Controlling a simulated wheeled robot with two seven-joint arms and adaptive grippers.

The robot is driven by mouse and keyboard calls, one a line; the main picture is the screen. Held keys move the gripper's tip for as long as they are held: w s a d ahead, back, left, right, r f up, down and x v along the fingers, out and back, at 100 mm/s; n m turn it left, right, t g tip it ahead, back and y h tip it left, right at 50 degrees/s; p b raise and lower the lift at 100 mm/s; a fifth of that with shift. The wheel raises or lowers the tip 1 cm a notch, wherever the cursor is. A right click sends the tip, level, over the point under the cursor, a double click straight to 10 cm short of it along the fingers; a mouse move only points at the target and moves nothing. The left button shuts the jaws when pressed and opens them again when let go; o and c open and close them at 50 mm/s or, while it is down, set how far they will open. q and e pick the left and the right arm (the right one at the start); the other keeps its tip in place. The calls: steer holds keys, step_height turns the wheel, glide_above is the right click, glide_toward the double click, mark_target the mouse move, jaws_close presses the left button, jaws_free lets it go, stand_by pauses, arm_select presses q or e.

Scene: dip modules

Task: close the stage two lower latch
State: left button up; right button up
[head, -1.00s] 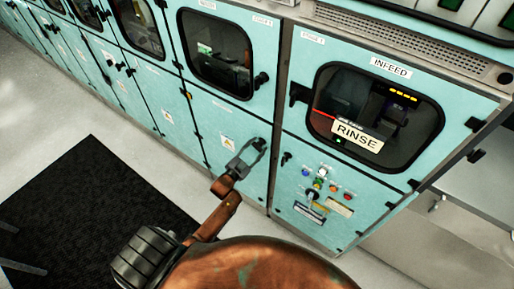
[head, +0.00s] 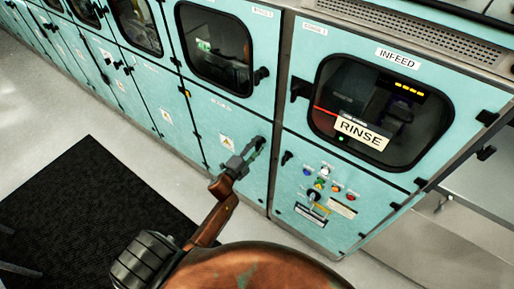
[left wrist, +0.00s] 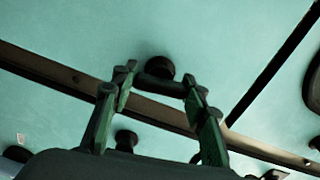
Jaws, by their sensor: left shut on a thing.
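The lower panel (head: 225,112) of the teal cabinet left of the INFEED unit carries a warning sticker. My left gripper (head: 250,152) reaches this panel near its upper right edge. In the left wrist view its green fingers (left wrist: 161,87) are shut on a dark latch handle (left wrist: 160,84). The latch's round black knob (left wrist: 160,68) shows just beyond the fingers. In the head view the gripper mostly hides this latch. My right gripper is not in view.
An upper latch (head: 262,75) sits beside the window above. The INFEED unit (head: 370,120), with a RINSE sign (head: 361,132) and coloured buttons, stands to the right. A black mat (head: 85,210) lies on the pale floor, with open floor around it.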

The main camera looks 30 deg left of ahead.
arm_select(q)
steer(key=shift+f+m+b, duration=0.1)
steer(key=shift+m+b, duration=0.3)
steer(key=shift+m, duration=0.5)
steer(key=shift+d, duration=0.1)
steer(key=o, duration=1.2)
steer(key=shift+c, duration=0.2)
steer(key=shift+s, duration=0.1)
steer(key=s+a, duration=0.1)
steer(key=s, duration=1)
steer(key=shift+s, duration=0.4)
